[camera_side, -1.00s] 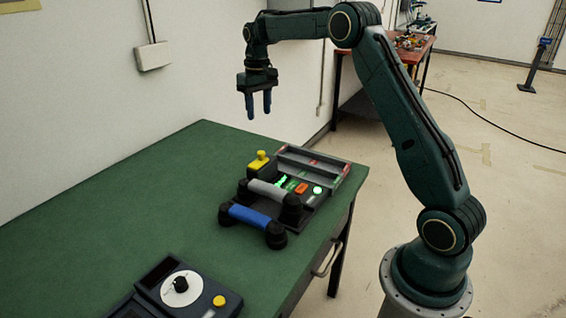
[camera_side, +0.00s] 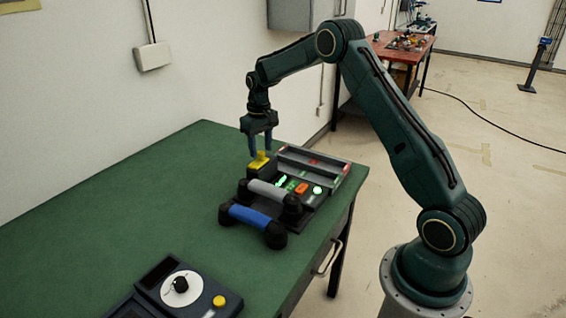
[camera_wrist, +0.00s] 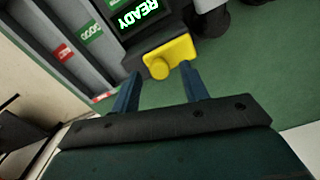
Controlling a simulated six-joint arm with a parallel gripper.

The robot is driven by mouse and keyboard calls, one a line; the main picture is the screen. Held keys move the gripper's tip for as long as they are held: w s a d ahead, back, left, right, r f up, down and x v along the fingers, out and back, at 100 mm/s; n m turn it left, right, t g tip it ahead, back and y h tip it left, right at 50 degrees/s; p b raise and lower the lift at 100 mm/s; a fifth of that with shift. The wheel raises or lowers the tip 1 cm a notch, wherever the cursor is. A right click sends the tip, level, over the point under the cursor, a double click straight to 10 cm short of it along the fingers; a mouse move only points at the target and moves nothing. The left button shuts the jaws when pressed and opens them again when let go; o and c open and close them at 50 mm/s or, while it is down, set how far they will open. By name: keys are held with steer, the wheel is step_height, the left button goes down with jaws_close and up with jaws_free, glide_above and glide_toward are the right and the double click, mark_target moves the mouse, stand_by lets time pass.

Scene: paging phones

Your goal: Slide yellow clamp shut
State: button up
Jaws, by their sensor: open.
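The yellow clamp (camera_side: 259,162) is a yellow plate with a round knob on top, at the back left corner of the dark phone unit (camera_side: 281,212). In the wrist view the yellow clamp (camera_wrist: 170,57) shows just beyond the fingertips, beside a screen reading READY. My gripper (camera_side: 261,151) is above the clamp with its blue fingers pointing down. In the wrist view my gripper (camera_wrist: 159,80) is open, its fingers apart on either side of the knob's line. Whether the fingertips reach down beside the knob is hard to tell.
A grey handset (camera_side: 268,191) and a blue handset (camera_side: 250,216) lie in front. A grey slotted tray (camera_side: 312,163) adjoins the unit's back right. A dial box (camera_side: 180,291) sits at the front. The green table (camera_side: 120,215) is clear to the left.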

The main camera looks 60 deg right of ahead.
steer(key=shift+f, duration=0.2)
jaws_close()
steer(key=shift+a, duration=2.8)
steer(key=shift+c, duration=0.4)
jaws_free()
steer(key=shift+a, duration=0.1)
steer(key=shift+o, duration=0.4)
steer(key=shift+d+r, duration=0.15)
steer(key=shift+d, duration=0.05)
